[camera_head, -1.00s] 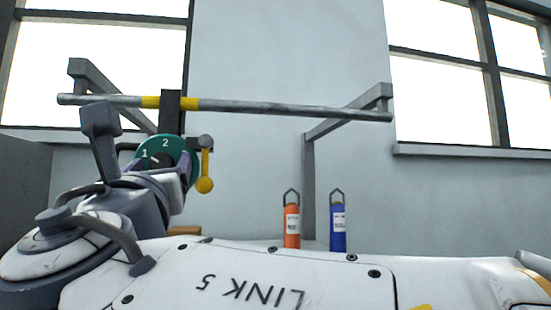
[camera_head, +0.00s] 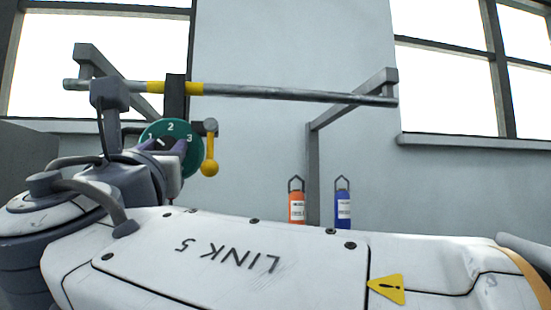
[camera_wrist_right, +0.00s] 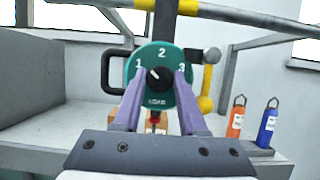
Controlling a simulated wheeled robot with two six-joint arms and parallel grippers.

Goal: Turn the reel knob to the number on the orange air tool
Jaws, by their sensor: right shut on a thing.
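The green reel dial (camera_head: 171,127), marked 1, 2 and 3, hangs from the overhead bar; it also shows in the right wrist view (camera_wrist_right: 162,52). In that view its black knob (camera_wrist_right: 161,82) has a white mark pointing up-left, towards the 1. My right gripper (camera_wrist_right: 160,76) is shut on the knob, with one purple finger on each side; it also shows in the head view (camera_head: 168,147). The orange air tool (camera_head: 296,207) stands at the right, also in the wrist view (camera_wrist_right: 236,120). Its label is too small to read. My left gripper is not in view.
A blue tool (camera_head: 343,209) stands right of the orange one. A yellow lever with a ball end (camera_head: 209,167) hangs just right of the dial. The grey bar (camera_head: 290,94) runs above on brackets. A black handle (camera_wrist_right: 112,72) is left of the dial.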

